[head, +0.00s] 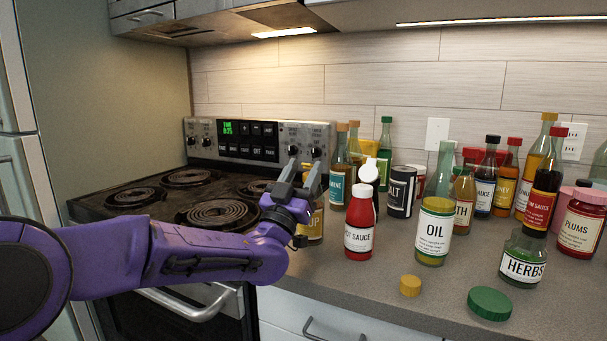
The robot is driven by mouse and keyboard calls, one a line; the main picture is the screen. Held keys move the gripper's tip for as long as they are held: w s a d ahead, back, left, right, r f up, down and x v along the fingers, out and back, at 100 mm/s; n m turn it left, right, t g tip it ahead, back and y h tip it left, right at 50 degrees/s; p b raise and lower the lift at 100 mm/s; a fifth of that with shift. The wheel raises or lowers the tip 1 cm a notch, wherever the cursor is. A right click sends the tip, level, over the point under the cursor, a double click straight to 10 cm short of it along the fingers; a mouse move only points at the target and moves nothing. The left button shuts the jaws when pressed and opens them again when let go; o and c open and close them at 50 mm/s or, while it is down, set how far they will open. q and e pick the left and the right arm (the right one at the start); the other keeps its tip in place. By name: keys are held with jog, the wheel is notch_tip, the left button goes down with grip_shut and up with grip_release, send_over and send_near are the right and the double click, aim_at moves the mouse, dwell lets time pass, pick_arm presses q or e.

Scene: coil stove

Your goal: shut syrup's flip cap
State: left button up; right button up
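The syrup bottle (316,222) stands on the counter beside the stove, with an amber body and a label of which only the end "UP" shows. My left gripper (301,166) is in front of its upper part and hides most of it. The gripper's two grey fingers point up and away and are spread apart, with no object clearly seen between them. The syrup's flip cap is mostly hidden behind the fingers, so I cannot tell how it stands. My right gripper is not in view.
A red hot sauce bottle (359,232) with a white cap stands just right of the syrup. An oil bottle (434,232), herbs jar (523,262) and several bottles crowd the right. A yellow cap (410,286) and green lid (489,303) lie in front. The coil stove (140,225) is left.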

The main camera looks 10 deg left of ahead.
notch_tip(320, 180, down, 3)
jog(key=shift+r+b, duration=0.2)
jog(key=shift+b, duration=1.05)
pick_arm(q)
jog(key=s+a+f, duration=0.1)
jog(key=s+a, duration=0.1)
jog(key=s, duration=0.5)
jog(key=s+a+f+p, duration=0.1)
jog(key=s+a+f, duration=0.1)
jog(key=s, duration=0.6)
jog(key=shift+a+p, duration=0.3)
jog(key=shift+a, duration=0.35)
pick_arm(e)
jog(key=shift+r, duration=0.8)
pick_arm(q)
jog(key=shift+s, duration=0.1)
